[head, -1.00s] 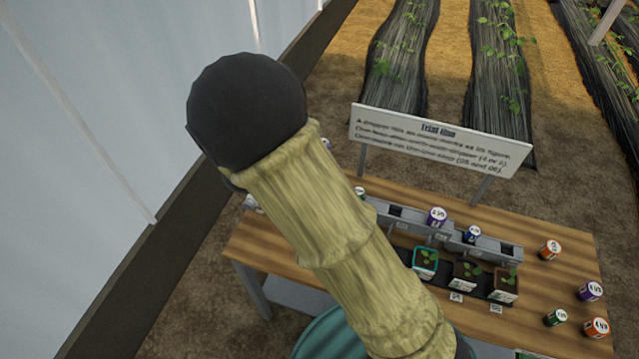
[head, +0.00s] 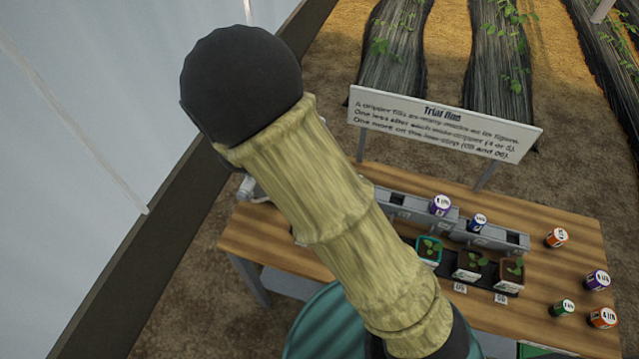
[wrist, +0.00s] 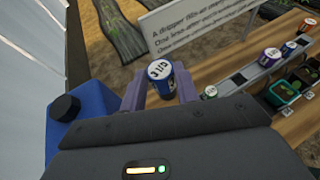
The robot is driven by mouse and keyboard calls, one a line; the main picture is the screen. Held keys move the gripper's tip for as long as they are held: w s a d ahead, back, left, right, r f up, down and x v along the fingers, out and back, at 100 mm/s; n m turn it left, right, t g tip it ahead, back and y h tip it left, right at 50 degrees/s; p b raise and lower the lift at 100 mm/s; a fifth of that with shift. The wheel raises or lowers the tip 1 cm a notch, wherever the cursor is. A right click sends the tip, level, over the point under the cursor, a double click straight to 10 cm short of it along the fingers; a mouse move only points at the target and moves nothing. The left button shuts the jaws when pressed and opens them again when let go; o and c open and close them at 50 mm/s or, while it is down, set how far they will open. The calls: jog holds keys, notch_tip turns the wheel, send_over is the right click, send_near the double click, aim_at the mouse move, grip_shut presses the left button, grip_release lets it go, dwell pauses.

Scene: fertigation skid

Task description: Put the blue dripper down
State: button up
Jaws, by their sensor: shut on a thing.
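A blue dripper (wrist: 160,82) with a white lettered top stands between the two fingers of my gripper (wrist: 160,90) in the wrist view. The fingers are shut on it. The wooden table lies below and beyond it; I cannot judge the height of the dripper above it. In the head view my arm covers the gripper and the held dripper. Another blue dripper (head: 477,222) sits in the grey rail (head: 425,219) at the back of the table; it also shows in the wrist view (wrist: 272,56).
A purple dripper (head: 440,205) sits in the rail. Potted seedlings (head: 467,262) stand in a black tray before it. Orange (head: 556,237), purple (head: 597,280) and green drippers (head: 563,308) stand on the right of the table (head: 530,280). A sign (head: 440,125) rises behind.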

notch_tip(320, 180, down, 8)
jog(key=b, duration=0.7)
jog(key=shift+r, duration=0.15)
jog(key=shift+w, duration=0.1)
jog(key=shift+f, duration=2.85)
